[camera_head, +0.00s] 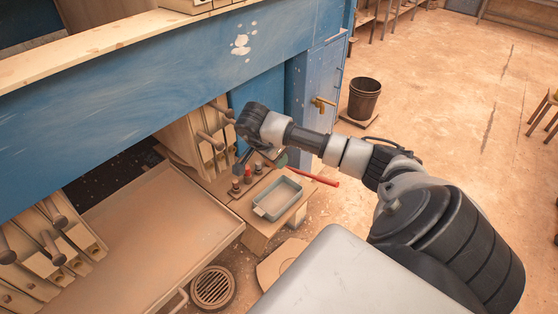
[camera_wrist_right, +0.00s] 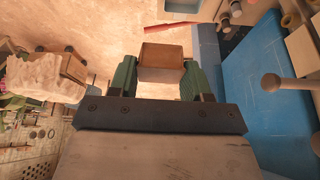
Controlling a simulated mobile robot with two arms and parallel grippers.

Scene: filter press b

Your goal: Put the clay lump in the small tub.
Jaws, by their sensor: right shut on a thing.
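My right gripper (camera_head: 262,160) is above the small stand beside the press, left of and behind the small tub. In the right wrist view its green fingers (camera_wrist_right: 160,75) are shut on a brown, block-shaped piece that looks like the clay lump (camera_wrist_right: 162,58). The lump cannot be made out clearly in the head view. The small tub (camera_head: 265,211) is a shallow grey-blue rectangular tray on the stand, and its inside looks empty. The gripper and lump are not over it. My left gripper is not in view.
Small red-and-dark knobbed items (camera_head: 235,187) stand left of the tub. A red bar (camera_head: 322,180) is behind it to the right. The blue press (camera_head: 130,85) and wide tray (camera_head: 150,225) lie left. A pale rough lump (camera_wrist_right: 40,77) shows in the wrist view.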

